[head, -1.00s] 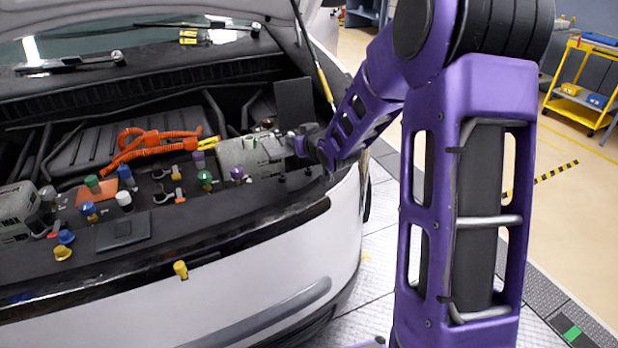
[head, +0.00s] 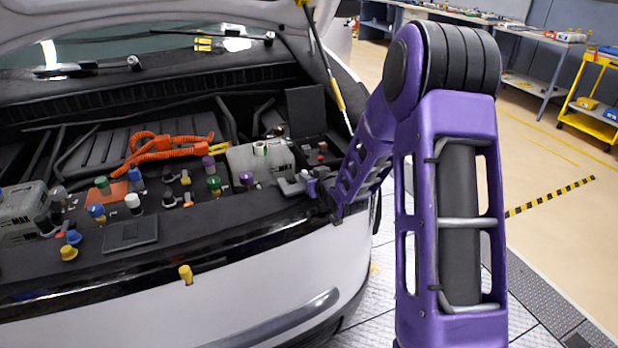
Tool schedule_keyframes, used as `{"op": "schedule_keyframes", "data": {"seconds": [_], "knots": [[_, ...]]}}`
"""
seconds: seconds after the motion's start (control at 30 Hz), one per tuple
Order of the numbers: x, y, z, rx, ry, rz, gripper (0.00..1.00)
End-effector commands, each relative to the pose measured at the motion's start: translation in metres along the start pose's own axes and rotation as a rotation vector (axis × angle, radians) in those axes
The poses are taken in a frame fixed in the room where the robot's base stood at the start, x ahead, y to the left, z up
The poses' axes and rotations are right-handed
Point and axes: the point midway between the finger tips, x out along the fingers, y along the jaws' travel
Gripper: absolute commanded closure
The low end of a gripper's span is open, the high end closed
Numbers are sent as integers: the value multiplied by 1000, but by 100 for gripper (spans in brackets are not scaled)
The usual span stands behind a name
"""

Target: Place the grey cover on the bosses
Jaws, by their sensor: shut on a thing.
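My gripper (head: 308,184) is at the front right of the open engine bay, partly hidden by its own arm. It is shut on a small light-grey piece (head: 289,186), which looks like the grey cover. The piece sticks out to the left of the gripper, in front of the grey tank (head: 262,158). It seems to be held above the dark front panel, but whether it touches anything is unclear. I cannot pick out the bosses with certainty.
Several coloured caps, such as a white one (head: 133,203) and a purple one (head: 247,179), stand up left of the gripper. An orange cable (head: 165,147) lies behind them. A dark upright panel (head: 305,111) stands behind the gripper. A flat dark plate (head: 130,235) lies at front left.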

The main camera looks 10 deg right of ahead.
Motion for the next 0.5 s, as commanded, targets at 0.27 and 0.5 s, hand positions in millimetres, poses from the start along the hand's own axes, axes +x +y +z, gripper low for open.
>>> {"op": "schedule_keyframes", "data": {"seconds": [0.27, 0.5], "knots": [[1, 0, 2, 0, 2, 0, 100], [3, 0, 7, 0, 2, 0, 100]]}}
